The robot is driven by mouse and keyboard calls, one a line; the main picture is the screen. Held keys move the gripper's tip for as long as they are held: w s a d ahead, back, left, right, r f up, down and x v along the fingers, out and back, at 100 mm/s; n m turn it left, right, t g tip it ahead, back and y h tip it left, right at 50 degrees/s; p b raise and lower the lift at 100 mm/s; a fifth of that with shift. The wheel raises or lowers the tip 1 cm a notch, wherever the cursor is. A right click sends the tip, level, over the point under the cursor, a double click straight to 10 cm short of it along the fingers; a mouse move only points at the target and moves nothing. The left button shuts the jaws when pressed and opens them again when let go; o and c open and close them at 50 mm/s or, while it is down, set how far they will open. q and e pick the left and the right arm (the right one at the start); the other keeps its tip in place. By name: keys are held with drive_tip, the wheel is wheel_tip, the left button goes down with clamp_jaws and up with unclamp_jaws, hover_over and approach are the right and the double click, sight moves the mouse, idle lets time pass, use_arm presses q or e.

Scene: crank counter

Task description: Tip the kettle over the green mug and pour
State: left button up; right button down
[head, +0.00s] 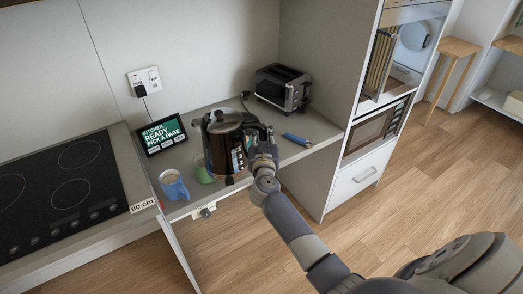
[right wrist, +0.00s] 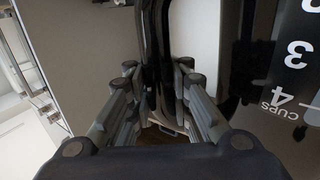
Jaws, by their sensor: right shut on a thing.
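My right gripper (head: 254,136) is shut on the kettle's black handle. The right wrist view shows the handle between the fingers (right wrist: 158,78) and the kettle's cup scale (right wrist: 288,60) at the right. The green mug (head: 202,170) stands on the counter just left of the kettle, which partly hides it. I cannot tell whether the spout is over the mug. My left gripper is not in view.
A blue mug (head: 174,186) stands left of the green mug. A tablet (head: 163,134) and a toaster (head: 283,88) are at the back. A blue-handled item (head: 296,139) lies on the right. The black cooktop (head: 62,188) is at the left.

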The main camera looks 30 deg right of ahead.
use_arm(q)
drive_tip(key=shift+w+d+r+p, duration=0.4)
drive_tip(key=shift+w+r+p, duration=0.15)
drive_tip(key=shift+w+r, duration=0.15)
use_arm(e)
drive_tip(key=shift+n+h, duration=0.3)
drive_tip(key=shift+n, duration=0.6)
drive_tip(key=w+d+r, duration=0.2)
drive_tip(key=r, duration=0.1)
drive_tip(key=shift+w+d+r, duration=0.1)
drive_tip(key=shift+w+d, duration=0.15)
drive_tip(key=shift+w, duration=0.15)
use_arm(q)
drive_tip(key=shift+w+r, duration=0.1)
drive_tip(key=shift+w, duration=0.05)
